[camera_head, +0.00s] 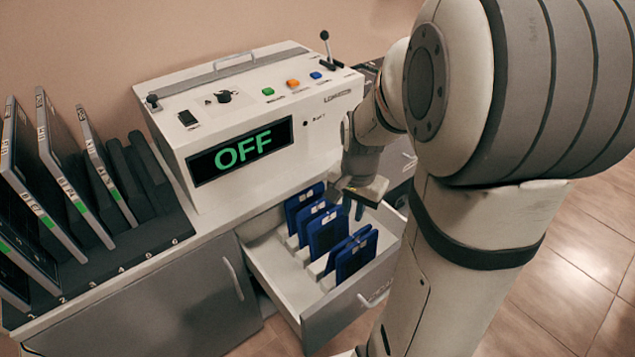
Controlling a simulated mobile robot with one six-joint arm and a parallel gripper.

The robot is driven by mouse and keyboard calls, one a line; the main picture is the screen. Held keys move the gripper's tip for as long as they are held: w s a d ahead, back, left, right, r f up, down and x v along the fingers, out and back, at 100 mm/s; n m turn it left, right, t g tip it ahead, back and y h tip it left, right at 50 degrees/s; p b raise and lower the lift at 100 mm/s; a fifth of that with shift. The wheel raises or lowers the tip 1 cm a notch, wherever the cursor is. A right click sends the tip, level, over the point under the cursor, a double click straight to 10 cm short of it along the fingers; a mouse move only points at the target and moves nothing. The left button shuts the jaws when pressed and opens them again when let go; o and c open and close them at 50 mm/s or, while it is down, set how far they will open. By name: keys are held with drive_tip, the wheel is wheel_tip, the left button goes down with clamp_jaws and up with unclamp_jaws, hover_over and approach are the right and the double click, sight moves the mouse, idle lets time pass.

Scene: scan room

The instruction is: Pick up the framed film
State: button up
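Several blue framed films stand upright in a row in the open white drawer, among them a rear one (297,208), a middle one (327,233) and a front one (355,257). The front ones lean a little. I cannot tell which of them is the framed film of the task. My gripper (351,209) points down over the right side of the drawer, close to the middle films. My arm partly hides it. I cannot tell whether its fingers touch a film or how far apart they are.
The drawer (345,306) is pulled out below a white machine (240,110) whose screen (240,152) reads OFF. A lever (326,45) and coloured buttons are on its top. A dark rack (150,235) at left holds several grey framed plates (72,170). Tiled floor is free at right.

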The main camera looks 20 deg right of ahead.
sight(358, 247)
drive_tip(key=d+f+m+b, duration=0.1)
drive_tip(key=f, duration=0.2)
drive_tip(key=w+d+f+m+b, duration=0.1)
drive_tip(key=f, duration=0.2)
drive_tip(key=w+d+f+m+b, duration=0.1)
drive_tip(key=d+f, duration=0.1)
drive_tip(key=f, duration=0.2)
drive_tip(key=shift+d+f+m+g, duration=0.1)
drive_tip(key=shift+m+g, duration=0.3)
wheel_tip(358, 247, down, 6)
drive_tip(key=shift+w+f+b, duration=0.1)
drive_tip(key=shift+f+b, duration=0.05)
drive_tip(key=shift+b, duration=0.85)
drive_tip(key=shift+a+f, duration=0.2)
drive_tip(key=shift+f, duration=0.4)
drive_tip(key=shift+c, duration=0.3)
drive_tip(key=shift+s+f, duration=0.1)
drive_tip(key=shift+s, duration=0.1)
clamp_jaws()
